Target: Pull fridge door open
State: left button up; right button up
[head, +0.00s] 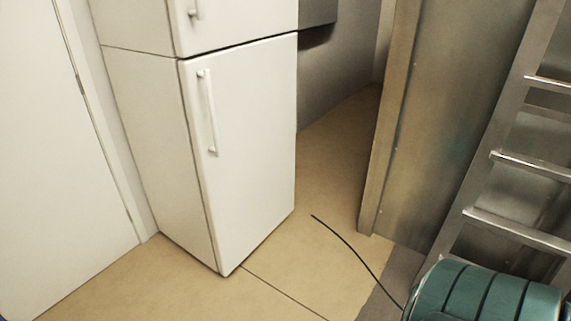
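A white two-door fridge (150,150) stands left of the middle in the head view. Its tall lower door (250,150) is shut and has a vertical bar handle (208,112) near its left edge. The upper door (240,20) is also shut, and only its lower part shows, with the bottom end of its handle (194,13) at the top of the picture. Neither of my grippers shows in this view.
A teal ribbed object (485,296) lies at the bottom right, with a thin dark cable (350,247) on the floor. A metal ladder (490,155) and metal panel (440,110) stand right. The tan floor (270,275) before the fridge is mostly clear.

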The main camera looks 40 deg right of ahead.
aim_at(240, 100)
jog(key=z, duration=1.25)
